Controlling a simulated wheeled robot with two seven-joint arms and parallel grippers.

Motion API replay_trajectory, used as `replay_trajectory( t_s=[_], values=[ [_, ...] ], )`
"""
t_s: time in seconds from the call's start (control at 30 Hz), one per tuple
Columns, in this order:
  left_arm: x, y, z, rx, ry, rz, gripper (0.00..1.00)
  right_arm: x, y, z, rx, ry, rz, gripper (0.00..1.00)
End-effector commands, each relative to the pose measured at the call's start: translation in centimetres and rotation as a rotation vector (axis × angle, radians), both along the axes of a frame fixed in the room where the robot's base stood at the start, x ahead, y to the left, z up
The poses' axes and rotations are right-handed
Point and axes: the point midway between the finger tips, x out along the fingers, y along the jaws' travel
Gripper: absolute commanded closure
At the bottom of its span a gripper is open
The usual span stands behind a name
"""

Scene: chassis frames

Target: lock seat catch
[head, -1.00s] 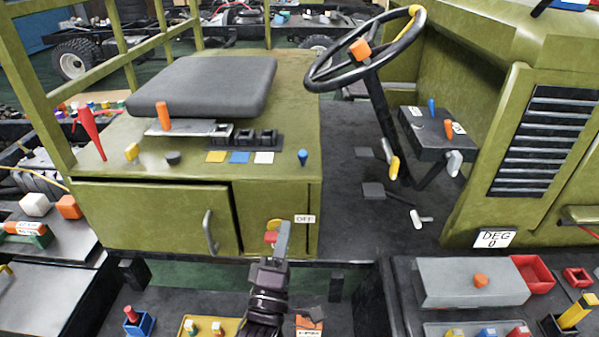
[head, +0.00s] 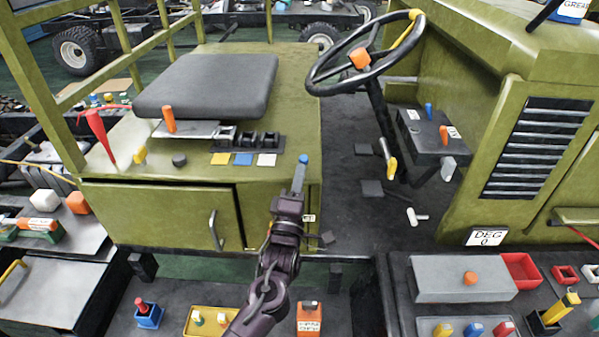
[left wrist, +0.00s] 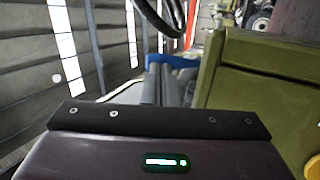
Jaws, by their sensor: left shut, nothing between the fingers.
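The grey seat (head: 205,87) rests on the green seat box (head: 290,110). An orange-handled lever (head: 169,121) stands on a metal plate at the seat's front edge. A small blue knob (head: 303,158) is at the box top's front right corner. I cannot tell which of these is the seat catch. My left gripper (head: 299,173) is shut and empty, its fingertips just at the blue knob; whether they touch is unclear. In the left wrist view the fingers (left wrist: 160,85) point at a blue shape (left wrist: 180,61). My right gripper is out of view.
A red lever (head: 98,135) and yellow, blue and white tabs (head: 243,159) are on the box top. The steering wheel (head: 362,55) rises to the right. A door handle (head: 215,230) sticks out in front. The dark floor right of the box is mostly clear.

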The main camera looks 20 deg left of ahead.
Motion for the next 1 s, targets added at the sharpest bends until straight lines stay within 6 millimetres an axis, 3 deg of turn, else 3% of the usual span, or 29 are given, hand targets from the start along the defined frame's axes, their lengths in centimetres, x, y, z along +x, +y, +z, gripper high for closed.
replay_trajectory(
  t_s=[0.37, 0.8, 1.0],
  values=[
    [0.0, 0.0, 0.1, -0.002, 0.005, 0.000, 1.00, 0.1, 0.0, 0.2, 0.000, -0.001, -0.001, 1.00],
    [0.7, 0.2, 1.7, -0.040, 0.127, 0.001, 1.00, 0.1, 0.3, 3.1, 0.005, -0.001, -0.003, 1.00],
    [1.5, 0.4, 2.3, -0.039, 0.126, 0.001, 1.00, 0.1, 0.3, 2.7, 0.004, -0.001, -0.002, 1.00]
  ],
)
